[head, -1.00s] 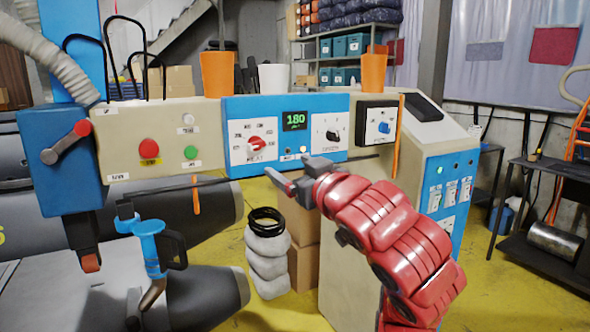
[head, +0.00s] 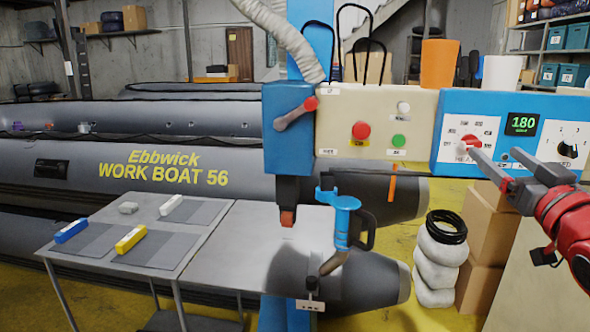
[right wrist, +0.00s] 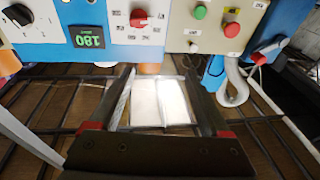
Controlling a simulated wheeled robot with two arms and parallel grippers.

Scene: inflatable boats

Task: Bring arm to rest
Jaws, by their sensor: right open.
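My right gripper (head: 495,155) is at the right of the head view, on its red arm. Its jaws are open and hold nothing. Its fingers overlap the lower part of the blue control panel (head: 450,108) in the picture, by the red dial (head: 471,142); I cannot tell whether they touch it. In the right wrist view, the two fingers of the gripper (right wrist: 162,95) stand apart with a pale sheet (right wrist: 160,102) seen between them. There the panel and red dial (right wrist: 139,17) appear upside down beyond the fingers. My left gripper is not in view.
A blue-handled tool (head: 342,218) hangs at the machine head above a grey table (head: 240,245). Yellow (head: 130,239), blue (head: 71,230) and white blocks (head: 171,205) lie on the table. A grey boat (head: 60,180) stands behind. Boxes (head: 488,225) stand below the panel.

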